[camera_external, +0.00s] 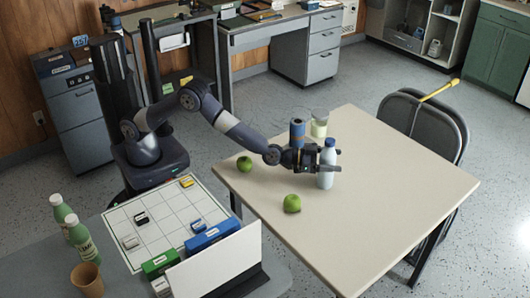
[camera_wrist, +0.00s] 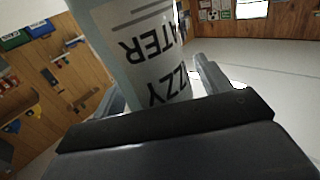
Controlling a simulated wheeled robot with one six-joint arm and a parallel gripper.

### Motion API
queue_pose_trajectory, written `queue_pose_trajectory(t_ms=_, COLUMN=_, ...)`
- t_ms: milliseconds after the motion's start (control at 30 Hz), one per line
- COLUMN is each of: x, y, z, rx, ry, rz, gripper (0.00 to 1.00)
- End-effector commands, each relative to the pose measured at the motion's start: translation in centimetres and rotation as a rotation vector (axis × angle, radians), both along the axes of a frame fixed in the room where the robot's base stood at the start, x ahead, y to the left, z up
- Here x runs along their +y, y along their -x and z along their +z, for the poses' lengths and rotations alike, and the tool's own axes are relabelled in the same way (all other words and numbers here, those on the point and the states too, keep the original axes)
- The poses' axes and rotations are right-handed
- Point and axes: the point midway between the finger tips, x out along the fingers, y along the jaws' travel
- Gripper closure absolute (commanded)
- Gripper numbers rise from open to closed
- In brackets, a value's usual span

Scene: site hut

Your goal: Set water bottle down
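Green apples lie at the table's left edge (camera_external: 244,164) and front (camera_external: 292,203). A blue cylinder (camera_external: 297,131) and a glass with pale green contents (camera_external: 319,127) stand behind my gripper. The table's right side is clear. A dark chair (camera_external: 425,120) stands beyond.

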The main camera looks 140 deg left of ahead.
Motion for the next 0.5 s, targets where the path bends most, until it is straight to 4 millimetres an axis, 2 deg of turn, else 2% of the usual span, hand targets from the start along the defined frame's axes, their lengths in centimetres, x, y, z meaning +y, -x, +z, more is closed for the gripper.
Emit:
queue_pose_trajectory(t_ms=300, x=0.0, y=0.0, z=0.5, rx=-0.001, ry=-0.001, rz=0.0, gripper=0.27)
queue_pose_trajectory(t_ms=500, x=-1.3, y=1.2, z=0.3, rx=0.001, ry=0.0, rz=0.0, gripper=0.27)
